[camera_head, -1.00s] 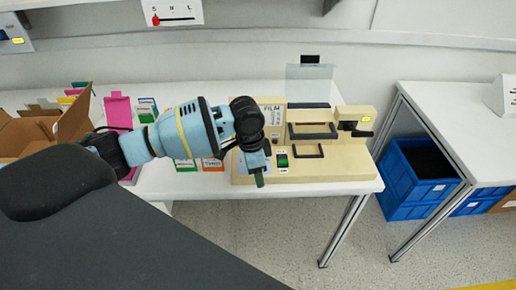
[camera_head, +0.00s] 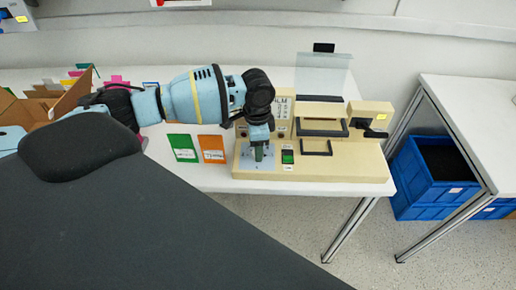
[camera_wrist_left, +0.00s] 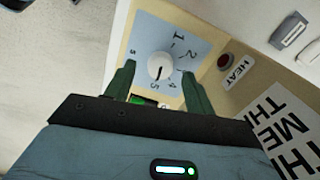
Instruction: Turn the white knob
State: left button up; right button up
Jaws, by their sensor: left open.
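The white knob (camera_wrist_left: 158,66) sits on a pale blue dial plate (camera_wrist_left: 145,36) marked with numbers, in the left wrist view. In the head view the dial plate (camera_head: 246,160) is at the left front of a beige machine (camera_head: 335,166), and the knob there is hidden behind my gripper. My left gripper (camera_head: 259,153) points down over the dial. In the left wrist view its two green fingers (camera_wrist_left: 154,78) are open, one on each side of the knob, with gaps on both sides. Whether the fingertips are down at knob height is hard to tell. My right gripper is not in view.
A red button (camera_wrist_left: 225,61) labelled HEAT is beside the dial. A green switch (camera_head: 287,157) is right of it. Green and orange cards (camera_head: 212,149) lie to the left, and a cardboard box (camera_head: 50,104) is further left. Blue crates (camera_head: 435,175) stand under the right table.

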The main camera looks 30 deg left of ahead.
pick_arm(q)
jog(key=shift+f, duration=1.05)
